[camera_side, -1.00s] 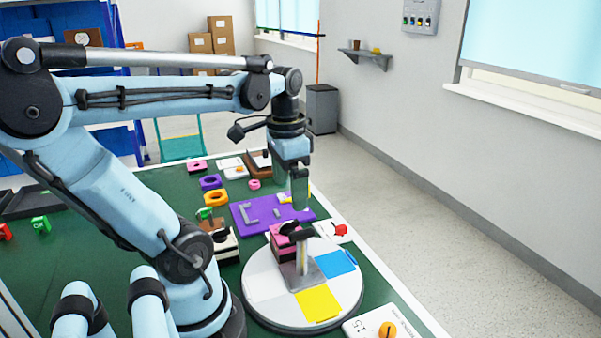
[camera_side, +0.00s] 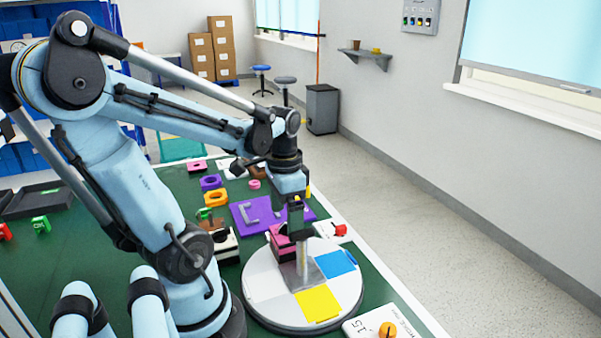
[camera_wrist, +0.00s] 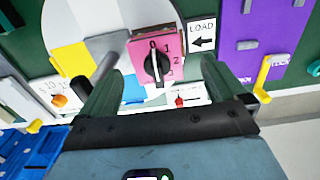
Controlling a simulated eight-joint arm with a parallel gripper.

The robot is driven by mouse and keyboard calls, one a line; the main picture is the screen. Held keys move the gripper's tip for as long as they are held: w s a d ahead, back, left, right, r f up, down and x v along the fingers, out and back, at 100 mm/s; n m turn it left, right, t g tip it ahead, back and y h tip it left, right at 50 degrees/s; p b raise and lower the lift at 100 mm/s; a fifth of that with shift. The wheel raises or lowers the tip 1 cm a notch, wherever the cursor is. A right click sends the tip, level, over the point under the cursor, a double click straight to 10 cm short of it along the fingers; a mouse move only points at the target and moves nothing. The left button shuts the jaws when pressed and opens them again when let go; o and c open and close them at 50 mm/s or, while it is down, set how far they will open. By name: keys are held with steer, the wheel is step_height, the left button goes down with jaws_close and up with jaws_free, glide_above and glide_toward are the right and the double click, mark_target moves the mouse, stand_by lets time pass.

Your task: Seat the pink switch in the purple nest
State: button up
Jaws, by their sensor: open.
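The pink switch (camera_side: 280,246) stands on the round turntable, beside a grey metal post. In the wrist view the pink switch (camera_wrist: 172,43) shows a black knob and printed numbers on its face. My gripper (camera_side: 296,232) is just above the switch and partly hides it. In the wrist view my gripper (camera_wrist: 162,68) is open, with a finger to either side of the knob; contact is not visible. The purple nest (camera_side: 243,213) is a flat plate with grey brackets, lying behind the turntable. Part of the purple nest also shows in the wrist view (camera_wrist: 236,62).
The turntable (camera_side: 262,285) has white, yellow and blue sectors. A red-knobbed white block (camera_side: 339,230) stands close behind it at right. A white box with an orange knob (camera_side: 387,329) is at the front right.

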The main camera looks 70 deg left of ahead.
steer(key=shift+w+d+f, duration=0.1)
steer(key=shift+f, duration=1.05)
steer(key=shift+d+f, duration=0.1)
steer(key=shift+f, duration=1)
steer(key=shift+c, duration=0.3)
steer(key=c, duration=1.1)
steer(key=shift+r, duration=0.1)
